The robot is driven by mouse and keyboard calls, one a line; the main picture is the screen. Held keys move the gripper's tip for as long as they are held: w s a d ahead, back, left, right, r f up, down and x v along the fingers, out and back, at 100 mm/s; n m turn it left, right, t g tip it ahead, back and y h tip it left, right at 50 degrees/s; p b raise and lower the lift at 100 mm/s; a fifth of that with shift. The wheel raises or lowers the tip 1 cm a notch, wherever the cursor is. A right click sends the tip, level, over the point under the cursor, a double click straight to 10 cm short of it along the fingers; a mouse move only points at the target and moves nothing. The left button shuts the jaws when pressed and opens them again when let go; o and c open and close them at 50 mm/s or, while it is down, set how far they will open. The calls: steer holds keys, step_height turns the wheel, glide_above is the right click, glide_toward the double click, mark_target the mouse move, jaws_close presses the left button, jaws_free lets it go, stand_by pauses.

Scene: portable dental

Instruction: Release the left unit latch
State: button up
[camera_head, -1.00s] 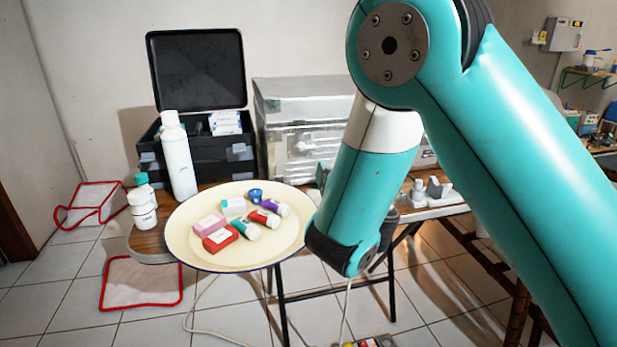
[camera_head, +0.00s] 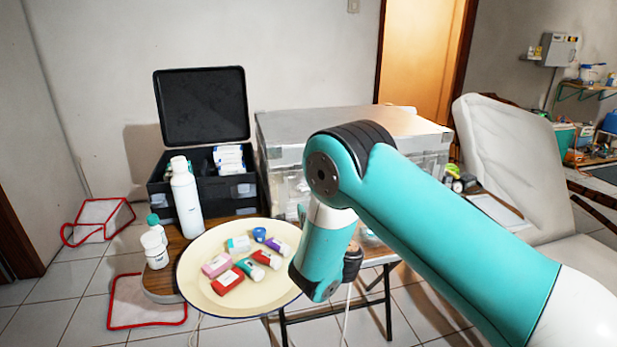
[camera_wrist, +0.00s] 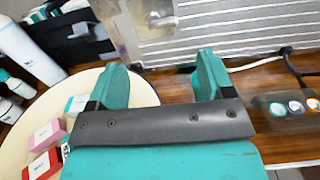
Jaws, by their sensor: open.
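The silver metal unit (camera_head: 350,122) stands on the wooden table, and its front is partly covered by my arm in the head view. Its ribbed front (camera_wrist: 235,32) fills the top of the wrist view. A pale, blurred latch-like fitting (camera_wrist: 160,18) shows on its left part; I cannot tell its state. My gripper (camera_wrist: 163,82) is open and empty, its two teal fingers apart and pointing toward the unit's front, short of the fitting. In the head view the fingers are hidden behind my arm.
A round cream tray (camera_head: 215,302) with small boxes and bottles lies left of my gripper. A white bottle (camera_head: 187,200) and an open black case (camera_head: 205,185) stand behind it. Bare wood (camera_wrist: 178,88) shows between my fingers, with a dark cable (camera_wrist: 292,65) to the right.

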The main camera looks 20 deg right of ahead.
steer(key=shift+w+d+r+p, duration=0.15)
steer(key=shift+w+r+p, duration=0.25)
steer(key=shift+p, duration=2.3)
steer(key=w+f+p, duration=0.1)
steer(key=w+p, duration=0.1)
steer(key=w, duration=0.7)
steer(key=c, duration=0.9)
